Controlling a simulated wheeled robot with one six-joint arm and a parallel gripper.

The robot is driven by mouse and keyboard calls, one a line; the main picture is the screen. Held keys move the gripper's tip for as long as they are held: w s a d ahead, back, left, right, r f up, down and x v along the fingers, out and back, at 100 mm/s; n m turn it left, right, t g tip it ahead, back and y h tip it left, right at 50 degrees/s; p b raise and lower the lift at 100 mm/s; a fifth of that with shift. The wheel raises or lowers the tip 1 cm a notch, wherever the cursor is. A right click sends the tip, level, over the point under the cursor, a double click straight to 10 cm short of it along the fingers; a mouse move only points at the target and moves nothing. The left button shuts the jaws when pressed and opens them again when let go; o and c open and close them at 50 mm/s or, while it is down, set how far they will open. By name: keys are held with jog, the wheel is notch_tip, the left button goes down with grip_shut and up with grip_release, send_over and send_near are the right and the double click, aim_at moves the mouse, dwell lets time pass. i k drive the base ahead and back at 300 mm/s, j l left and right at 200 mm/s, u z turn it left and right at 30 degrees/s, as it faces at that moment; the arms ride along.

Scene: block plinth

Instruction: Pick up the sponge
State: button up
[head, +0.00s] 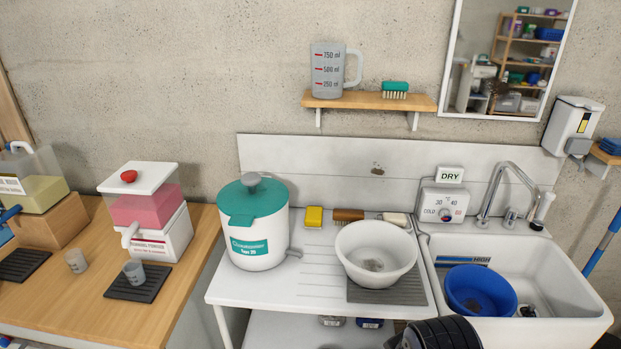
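A small yellow block that looks like the sponge (314,216) lies at the back of the white counter, in the head view. It sits between the teal-lidded white pot on its left and a brown brush (348,215) on its right. Nothing covers it. My gripper's fingers do not show in this view. A black ribbed part stands at the bottom edge, below the white bowl; I cannot tell its state from it.
The white pot (258,246) with a spout stands left of the sponge. A white bowl (376,243) on a grey mat stands front right of it. A sink (560,290) with a blue basin (481,291) is at right. A shelf (370,101) hangs above. The counter's front left is clear.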

aim_at(313, 215)
jog(key=i+j+z, duration=0.2)
jog(key=i+j, duration=0.75)
jog(key=j, duration=0.1)
